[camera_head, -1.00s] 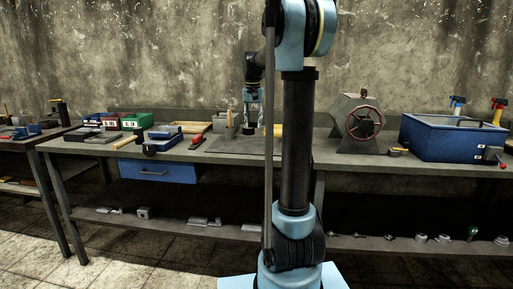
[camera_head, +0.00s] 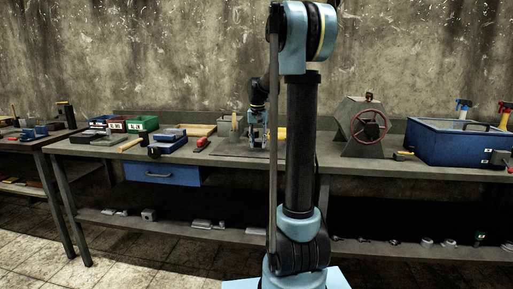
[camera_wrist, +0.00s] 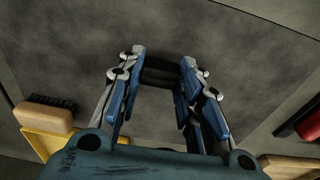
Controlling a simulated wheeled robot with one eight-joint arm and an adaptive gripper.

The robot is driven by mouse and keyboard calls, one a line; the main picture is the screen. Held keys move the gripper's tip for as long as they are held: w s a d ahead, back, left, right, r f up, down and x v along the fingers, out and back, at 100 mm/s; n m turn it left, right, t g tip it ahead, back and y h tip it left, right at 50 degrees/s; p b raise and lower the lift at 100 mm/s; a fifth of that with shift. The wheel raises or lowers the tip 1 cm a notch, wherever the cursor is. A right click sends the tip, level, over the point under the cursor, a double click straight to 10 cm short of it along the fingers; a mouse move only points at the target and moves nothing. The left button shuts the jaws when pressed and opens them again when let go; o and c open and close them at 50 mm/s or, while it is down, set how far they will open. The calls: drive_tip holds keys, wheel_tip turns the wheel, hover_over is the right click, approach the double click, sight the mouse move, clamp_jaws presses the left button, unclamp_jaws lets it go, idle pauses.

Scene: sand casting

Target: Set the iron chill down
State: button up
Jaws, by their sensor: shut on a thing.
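My gripper (camera_wrist: 162,68) is shut on the iron chill (camera_wrist: 160,78), a small dark block between the fingertips in the wrist view. Below it is a flat dark grey plate or mat (camera_wrist: 225,70). I cannot tell whether the chill touches this surface. In the head view my gripper (camera_head: 256,143) is low over the workbench (camera_head: 340,160), just left of my arm column. The chill cannot be made out there.
In the wrist view, a brush (camera_wrist: 45,115) and a yellow object (camera_wrist: 50,143) lie left; a red object (camera_wrist: 300,120) lies right. A red-wheeled machine (camera_head: 360,130) and a blue bin (camera_head: 455,142) stand right on the bench. Boxes and tools crowd its left part.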

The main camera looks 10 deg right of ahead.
drive_tip(key=shift+f, duration=0.95)
drive_tip(key=o, duration=1.1)
drive_tip(key=shift+f, duration=0.1)
drive_tip(key=shift+o, duration=0.2)
